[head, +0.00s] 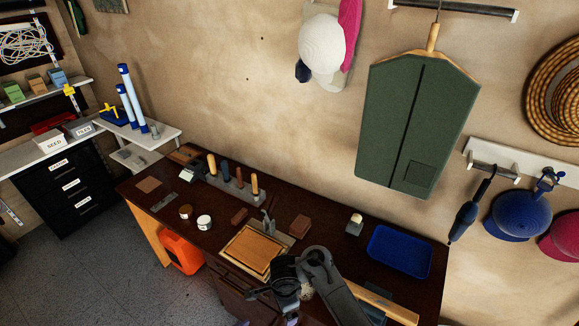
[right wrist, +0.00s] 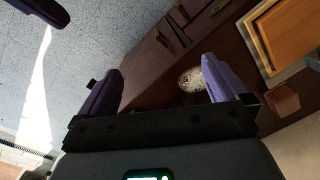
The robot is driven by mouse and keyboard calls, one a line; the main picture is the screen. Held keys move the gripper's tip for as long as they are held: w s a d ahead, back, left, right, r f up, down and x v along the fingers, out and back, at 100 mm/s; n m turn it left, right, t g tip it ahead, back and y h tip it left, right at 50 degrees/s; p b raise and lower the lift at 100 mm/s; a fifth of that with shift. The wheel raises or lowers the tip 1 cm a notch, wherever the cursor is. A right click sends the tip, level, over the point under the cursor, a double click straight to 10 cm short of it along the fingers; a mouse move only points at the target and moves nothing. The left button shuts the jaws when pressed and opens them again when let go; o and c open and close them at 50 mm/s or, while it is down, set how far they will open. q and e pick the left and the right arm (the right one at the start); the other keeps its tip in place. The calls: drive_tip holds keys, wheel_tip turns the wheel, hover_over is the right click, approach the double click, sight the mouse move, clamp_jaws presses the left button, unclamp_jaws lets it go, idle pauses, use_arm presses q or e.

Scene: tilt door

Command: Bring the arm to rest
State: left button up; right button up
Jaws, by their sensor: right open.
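My right gripper (right wrist: 158,68) shows in the right wrist view with its two purple-padded fingers wide apart. Nothing is gripped between them. Beyond the fingers are the floor and the dark brown front of the workbench, with small handles (right wrist: 165,40). In the head view my dark grey arm (head: 318,272) reaches over the front edge of the bench near the bottom middle; its fingers are mostly cut off or hidden there. My left gripper cannot be made out in the head view.
The dark workbench (head: 150,205) holds a wooden-framed tray (head: 252,250), a blue tray (head: 400,250), a tool rack (head: 230,185) and small jars. A speckled round thing (right wrist: 190,78) lies near one finger in the wrist view. Open floor (head: 110,270) lies at the left.

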drive_tip(key=s+d+f+n+t, duration=0.2)
drive_tip(key=s+d+f+n, duration=0.3)
drive_tip(key=s+d+n, duration=0.45)
use_arm(q)
drive_tip(key=s+a+r+n+g+y, duration=0.3)
drive_tip(key=s+a+r+n+y, duration=0.15)
drive_tip(key=s, duration=0.45)
drive_tip(key=s+a+r+n+g+y, duration=0.2)
drive_tip(key=s+a+r+n+y, duration=0.15)
drive_tip(key=s+a, duration=0.45)
use_arm(e)
drive_tip(key=s+d+r+n+t, duration=0.1)
drive_tip(key=s+d+r+n, duration=0.2)
drive_tip(key=s+d+r, duration=0.35)
drive_tip(key=s+d+r+n, duration=0.25)
drive_tip(key=s+d, duration=0.55)
drive_tip(key=s, duration=0.4)
use_arm(q)
wheel_tip(320, 180, up, 22)
drive_tip(key=s+d+m+p, duration=0.1)
drive_tip(key=s+p, duration=0.1)
drive_tip(key=p, duration=1.9)
drive_tip(key=shift+d+f+g+y+p, duration=0.15)
drive_tip(key=shift+d+g+y+p, duration=0.15)
drive_tip(key=shift+p, duration=0.1)
use_arm(e)
wheel_tip(320, 180, up, 22)
drive_tip(key=shift+d+r, duration=0.15)
drive_tip(key=shift+d, duration=0.2)
